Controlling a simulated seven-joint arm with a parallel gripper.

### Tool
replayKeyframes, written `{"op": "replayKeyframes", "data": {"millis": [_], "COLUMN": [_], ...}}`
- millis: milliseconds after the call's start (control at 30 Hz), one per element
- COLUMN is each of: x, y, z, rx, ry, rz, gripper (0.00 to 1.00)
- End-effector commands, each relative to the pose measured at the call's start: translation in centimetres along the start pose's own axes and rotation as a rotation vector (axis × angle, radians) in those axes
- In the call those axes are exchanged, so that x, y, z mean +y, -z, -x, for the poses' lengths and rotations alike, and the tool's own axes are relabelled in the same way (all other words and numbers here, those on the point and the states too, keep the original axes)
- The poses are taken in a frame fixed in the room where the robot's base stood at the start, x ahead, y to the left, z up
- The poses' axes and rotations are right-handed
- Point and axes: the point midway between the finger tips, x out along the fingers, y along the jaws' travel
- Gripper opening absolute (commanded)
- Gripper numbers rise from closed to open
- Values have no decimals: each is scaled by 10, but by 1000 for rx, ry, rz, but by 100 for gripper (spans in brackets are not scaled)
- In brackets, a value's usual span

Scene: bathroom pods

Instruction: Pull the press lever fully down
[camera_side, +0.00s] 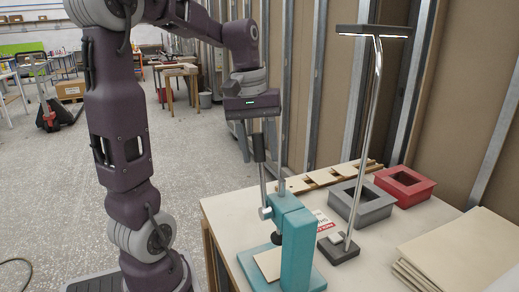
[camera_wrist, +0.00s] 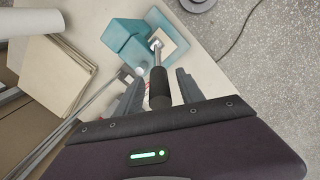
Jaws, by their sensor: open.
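The teal press (camera_side: 296,245) stands on the near part of the table. Its lever (camera_side: 263,185) is a metal rod that rises nearly upright from the pivot and ends in a black handle (camera_side: 259,148). My gripper (camera_side: 258,145) is above the press, pointing down, with its fingers on either side of the handle. In the wrist view the black handle (camera_wrist: 159,88) lies between the two open fingers, with gaps visible on both sides. The press body (camera_wrist: 127,38) shows beyond it. A pale square piece (camera_side: 268,263) lies on the press base.
A lamp (camera_side: 367,130) with a thin metal post stands right of the press. Grey (camera_side: 374,208) and red (camera_side: 421,188) square frames sit behind it. Stacked boards (camera_side: 462,250) lie at the right. Open floor is left of the table (camera_side: 222,207).

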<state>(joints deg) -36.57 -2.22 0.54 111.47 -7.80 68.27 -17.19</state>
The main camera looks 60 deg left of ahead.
Motion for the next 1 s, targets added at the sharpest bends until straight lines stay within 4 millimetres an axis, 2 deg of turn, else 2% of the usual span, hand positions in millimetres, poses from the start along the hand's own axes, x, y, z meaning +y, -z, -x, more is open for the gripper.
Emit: {"op": "replayKeyframes", "data": {"millis": [33, 267, 1000], "x": [0, 0, 0], "y": [0, 0, 0], "z": [0, 0, 1], "rx": [0, 0, 0], "ry": [0, 0, -1], "rz": [0, 0, -1], "gripper": [45, 0, 0]}}
